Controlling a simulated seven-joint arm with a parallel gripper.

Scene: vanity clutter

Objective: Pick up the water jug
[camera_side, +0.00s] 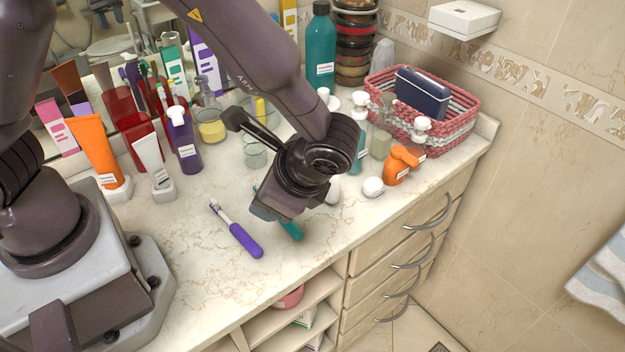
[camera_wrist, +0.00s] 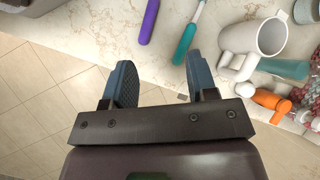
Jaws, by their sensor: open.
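A white, open-topped vessel that looks like the water jug (camera_wrist: 257,37) stands on the counter at the upper right of the wrist view. In the side view only a white sliver (camera_side: 333,191), likely the same jug, shows behind my gripper (camera_side: 272,212). My gripper, also in the wrist view (camera_wrist: 160,72), is open and empty, with its two blue-grey fingers apart. It hangs above the counter near its front edge, and the jug is beyond and to the right of the fingers, apart from them.
A purple toothbrush (camera_side: 240,234) and a teal one (camera_side: 292,229) lie near my gripper. A white round item (camera_side: 373,187), an orange bottle (camera_side: 400,163) and a pink basket (camera_side: 455,125) stand to the right. Bottles and tubes crowd the back. The left front counter (camera_side: 195,275) is clear.

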